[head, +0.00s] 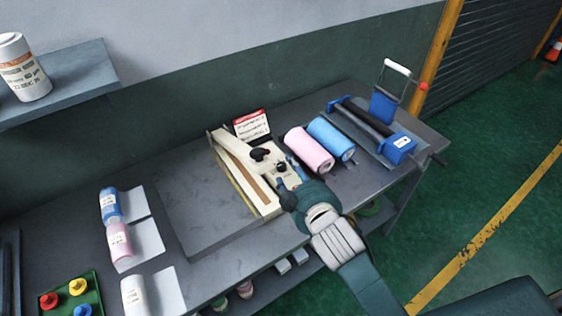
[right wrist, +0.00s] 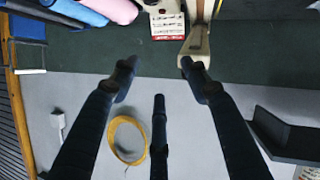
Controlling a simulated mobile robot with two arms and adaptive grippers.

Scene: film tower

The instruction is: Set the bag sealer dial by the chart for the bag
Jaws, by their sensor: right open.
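The cream bag sealer (head: 236,165) lies on a grey board on the bench, its long arm running along it. A black knob (head: 260,154), seemingly the dial, sits on its right-hand part; its setting is too small to read. The chart card (head: 251,125), white with a red band, stands behind the sealer; its text is unreadable here. The chart also shows upside down in the right wrist view (right wrist: 167,26), beside part of the sealer (right wrist: 196,42). My right gripper (head: 286,173) is open and empty, close to the sealer's right side, fingers spread in the wrist view (right wrist: 158,82).
Pink (head: 309,150) and blue (head: 331,139) rolls lie right of the sealer, before a blue roller device (head: 372,130). A green tray (head: 74,296) holds coloured knobs. The grey board's left part is clear.

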